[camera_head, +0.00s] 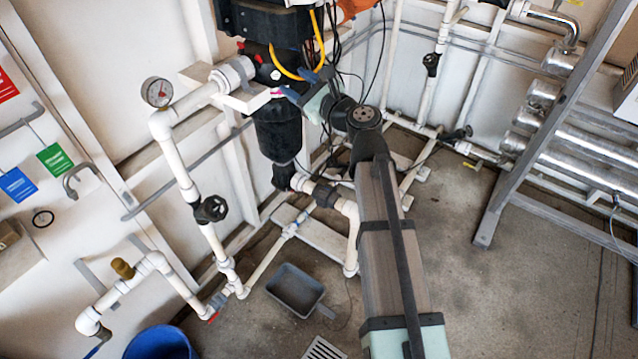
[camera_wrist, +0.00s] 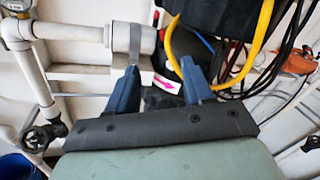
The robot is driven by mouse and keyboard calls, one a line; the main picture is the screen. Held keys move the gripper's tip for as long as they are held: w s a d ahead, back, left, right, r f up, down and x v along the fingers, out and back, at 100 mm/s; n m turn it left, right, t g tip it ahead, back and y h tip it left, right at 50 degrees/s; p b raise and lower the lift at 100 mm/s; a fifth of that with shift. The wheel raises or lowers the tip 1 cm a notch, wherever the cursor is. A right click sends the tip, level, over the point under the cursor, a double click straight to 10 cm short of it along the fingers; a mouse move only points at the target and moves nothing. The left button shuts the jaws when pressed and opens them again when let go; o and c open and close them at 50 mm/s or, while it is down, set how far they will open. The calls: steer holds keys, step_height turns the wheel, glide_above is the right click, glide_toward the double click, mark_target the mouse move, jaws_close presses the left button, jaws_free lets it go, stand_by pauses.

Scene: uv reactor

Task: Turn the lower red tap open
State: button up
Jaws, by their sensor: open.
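A small red tap handle (camera_head: 212,316) shows low on the white pipework, near the floor at lower left in the head view. It is small there, so I cannot tell its turn. I cannot make it out in the wrist view. My gripper (camera_head: 301,86) is well above it and to its right, up beside the black reactor housing. In the wrist view my gripper (camera_wrist: 160,76) has its two blue fingers apart, with nothing held between them. Beyond the fingers are a white pipe end and a pink arrow label (camera_wrist: 164,82).
A blue bucket (camera_head: 160,343) and a grey dustpan (camera_head: 296,290) stand on the floor beside the low pipes. A black valve wheel (camera_head: 211,210) sits on the upright pipe. Yellow and black cables (camera_wrist: 262,30) hang close to my gripper.

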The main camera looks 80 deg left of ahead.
steer(key=w+d+f+n+t+h, duration=0.1)
steer(key=d+f+n+h, duration=0.3)
steer(key=f+n, duration=0.5)
steer(key=w+d+f+n+t+h, duration=0.1)
steer(key=d+f+n+t+h, duration=0.2)
steer(key=d+f+n, duration=0.4)
steer(key=shift+w+d+f+n+h, duration=0.3)
steer(key=shift+f+n+h, duration=0.3)
steer(key=shift+f+n, duration=1.65)
steer(key=shift+f+m, duration=0.5)
steer(key=shift+m, duration=0.05)
